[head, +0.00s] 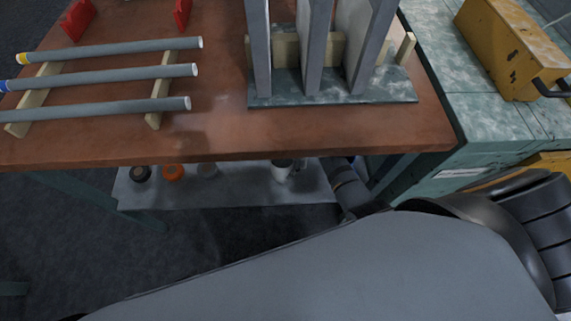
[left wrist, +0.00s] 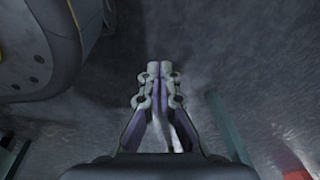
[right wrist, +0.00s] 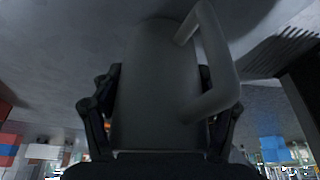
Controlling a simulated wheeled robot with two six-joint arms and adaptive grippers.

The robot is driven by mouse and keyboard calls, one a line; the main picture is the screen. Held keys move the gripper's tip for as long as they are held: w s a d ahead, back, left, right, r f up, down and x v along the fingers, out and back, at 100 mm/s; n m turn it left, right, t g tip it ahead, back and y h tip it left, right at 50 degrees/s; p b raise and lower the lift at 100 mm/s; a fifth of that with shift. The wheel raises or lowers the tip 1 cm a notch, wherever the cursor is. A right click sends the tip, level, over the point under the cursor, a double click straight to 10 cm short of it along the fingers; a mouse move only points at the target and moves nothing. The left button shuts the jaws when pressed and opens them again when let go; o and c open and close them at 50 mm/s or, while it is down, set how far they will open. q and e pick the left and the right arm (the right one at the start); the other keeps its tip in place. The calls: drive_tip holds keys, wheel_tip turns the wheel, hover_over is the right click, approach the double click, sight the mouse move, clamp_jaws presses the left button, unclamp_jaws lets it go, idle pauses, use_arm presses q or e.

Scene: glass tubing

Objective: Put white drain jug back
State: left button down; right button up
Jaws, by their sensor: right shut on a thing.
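The white drain jug (head: 281,173) shows small in the head view, at the lower shelf (head: 240,190) under the brown table. In the right wrist view the jug (right wrist: 155,85) looks grey in shadow and fills the middle, its handle (right wrist: 218,65) on the right. My right gripper (right wrist: 160,105) has a finger on each side of the jug's body and is shut on it. I cannot tell whether the jug's base touches the shelf. My left gripper (left wrist: 160,72) is shut with its fingertips together and empty, over a dark grey floor; it is outside the head view.
A black round item (head: 140,173), an orange one (head: 173,172) and a pale one (head: 207,170) sit on the shelf left of the jug. The table top (head: 215,135) overhangs the shelf. Glass tubes (head: 110,75) lie on wooden supports above. A green cabinet (head: 450,150) stands at right.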

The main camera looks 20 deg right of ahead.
drive_tip(key=o, duration=1.7)
drive_tip(key=shift+f, duration=0.1)
use_arm(q)
drive_tip(key=shift+r, duration=0.1)
use_arm(e)
drive_tip(key=p+v, duration=0.2)
drive_tip(key=v, duration=0.5)
drive_tip(key=shift+r, duration=0.4)
use_arm(q)
drive_tip(key=s, duration=0.3)
drive_tip(key=shift+s+f, duration=0.2)
drive_tip(key=shift+f, duration=0.15)
